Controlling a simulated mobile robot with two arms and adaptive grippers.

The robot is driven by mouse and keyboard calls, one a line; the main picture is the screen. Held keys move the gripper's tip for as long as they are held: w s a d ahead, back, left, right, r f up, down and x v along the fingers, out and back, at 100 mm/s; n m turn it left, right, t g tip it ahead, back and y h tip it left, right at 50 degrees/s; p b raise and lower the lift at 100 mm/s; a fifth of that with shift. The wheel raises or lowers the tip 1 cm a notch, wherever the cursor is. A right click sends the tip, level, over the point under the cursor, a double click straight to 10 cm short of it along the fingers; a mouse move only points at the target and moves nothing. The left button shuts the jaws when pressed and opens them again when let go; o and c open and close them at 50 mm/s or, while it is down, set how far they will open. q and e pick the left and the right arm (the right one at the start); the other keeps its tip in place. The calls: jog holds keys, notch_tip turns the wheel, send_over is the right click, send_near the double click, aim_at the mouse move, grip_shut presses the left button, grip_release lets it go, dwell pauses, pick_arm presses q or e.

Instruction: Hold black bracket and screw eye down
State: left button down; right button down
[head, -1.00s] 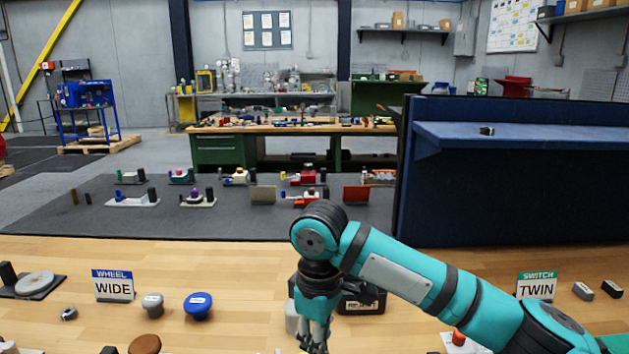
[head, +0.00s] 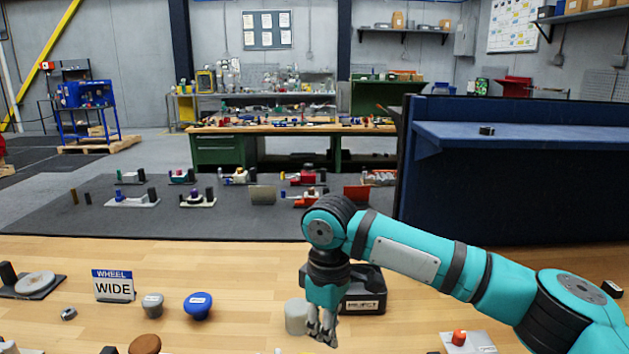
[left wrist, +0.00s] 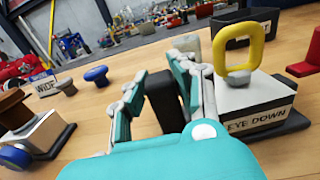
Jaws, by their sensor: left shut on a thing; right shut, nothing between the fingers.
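In the left wrist view, a yellow screw eye (left wrist: 238,48) stands upright on a grey block whose front label (left wrist: 262,119) reads EYE DOWN. A black upright bracket (left wrist: 163,98) rises just left of that block. My left gripper (left wrist: 165,80) is shut on the bracket, with a finger on each side of it. The bracket's lower part is hidden behind the gripper. My right gripper (head: 322,332) is shut and empty in the head view, beside a pale cylinder (head: 296,316). I do not see the screw eye in the head view.
A black REJECT bin (head: 365,304) stands behind my right gripper. A WIDE sign (head: 114,286), a grey knob (head: 153,304) and a blue knob (head: 198,304) stand to the left. An orange-topped part (head: 459,338) is at the right. Bare wood lies between the knobs and the cylinder.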

jog(key=shift+f, duration=2.5)
jog(key=shift+a, duration=0.55)
jog(key=shift+s+a, duration=0.1)
jog(key=shift+s, duration=0.15)
